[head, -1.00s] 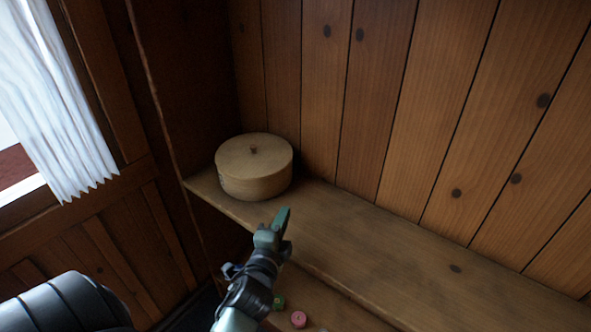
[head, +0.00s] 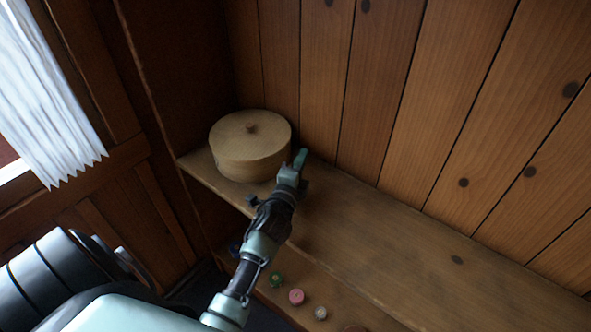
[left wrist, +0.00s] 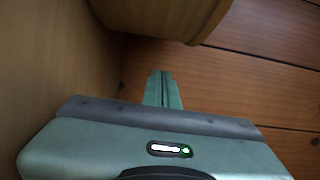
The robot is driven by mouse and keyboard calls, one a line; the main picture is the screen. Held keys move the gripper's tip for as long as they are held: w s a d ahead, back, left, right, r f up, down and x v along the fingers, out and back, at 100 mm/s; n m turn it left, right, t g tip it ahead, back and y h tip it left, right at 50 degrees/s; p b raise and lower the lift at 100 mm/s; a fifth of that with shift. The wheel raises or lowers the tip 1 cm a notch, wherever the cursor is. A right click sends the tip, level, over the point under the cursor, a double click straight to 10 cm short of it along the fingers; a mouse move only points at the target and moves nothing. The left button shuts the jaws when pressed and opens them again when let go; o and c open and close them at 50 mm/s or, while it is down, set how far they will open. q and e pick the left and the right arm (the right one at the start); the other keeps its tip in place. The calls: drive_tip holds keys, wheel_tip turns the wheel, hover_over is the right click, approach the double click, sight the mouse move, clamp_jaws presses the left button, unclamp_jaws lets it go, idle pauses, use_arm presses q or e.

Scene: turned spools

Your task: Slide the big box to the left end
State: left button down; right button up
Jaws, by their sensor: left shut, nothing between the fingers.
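The big box (head: 248,150) is a round, pale wooden box with a lid and a small knob. It stands upright near the left end of the wooden shelf (head: 390,235), close to the side panel. My left gripper (head: 301,158) is shut and empty, its fingertips just right of the box near the back wall. I cannot tell whether they touch it. In the left wrist view the box's curved side (left wrist: 165,14) shows above the shut fingers (left wrist: 162,76). My right gripper is not in view.
A lower shelf holds small spools: a green one (head: 276,279), a pink one (head: 296,297) and a pale one (head: 320,313). A plank wall (head: 400,100) closes the back. The upper shelf is clear right of the box.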

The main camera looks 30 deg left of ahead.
sight(266, 164)
use_arm(q)
drive_tip(key=a, duration=0.1)
drive_tip(key=s+a+p, duration=0.1)
drive_tip(key=a, duration=0.1)
drive_tip(key=shift+s+a+r, duration=0.1)
drive_tip(key=shift+s+a, duration=0.05)
drive_tip(key=shift+s, duration=0.1)
drive_tip(key=shift+a, duration=0.1)
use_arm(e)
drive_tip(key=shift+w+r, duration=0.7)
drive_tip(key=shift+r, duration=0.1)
use_arm(q)
drive_tip(key=shift+s+a, duration=0.2)
drive_tip(key=s+a, duration=0.1)
drive_tip(key=a, duration=0.1)
drive_tip(key=s+a+p, duration=0.1)
drive_tip(key=a, duration=0.1)
drive_tip(key=shift+s, duration=0.35)
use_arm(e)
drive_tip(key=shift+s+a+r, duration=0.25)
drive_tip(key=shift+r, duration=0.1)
use_arm(q)
drive_tip(key=shift+w+d, duration=0.15)
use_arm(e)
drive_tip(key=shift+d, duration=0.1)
